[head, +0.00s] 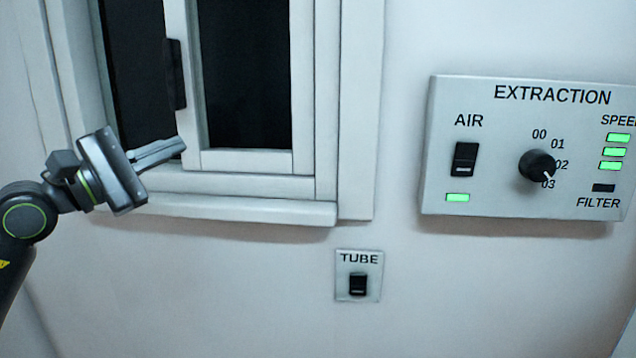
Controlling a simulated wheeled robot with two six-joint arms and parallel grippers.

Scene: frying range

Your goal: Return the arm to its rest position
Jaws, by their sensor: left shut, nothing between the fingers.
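My left arm comes in from the left edge of the head view. Its gripper (180,146) is shut and empty, with the fingers together and pointing right. The fingertips are in front of the lower part of the white sliding window (250,160), close to its upright sash edge, below the dark handle (176,75). I cannot tell whether they touch the frame. My right gripper is not in view.
An extraction panel (485,120) is on the wall at right, with an AIR switch (466,159), a knob (537,165) pointing near 03 and lit green lamps. A TUBE switch (358,285) sits below the window sill (230,208). The wall between is bare.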

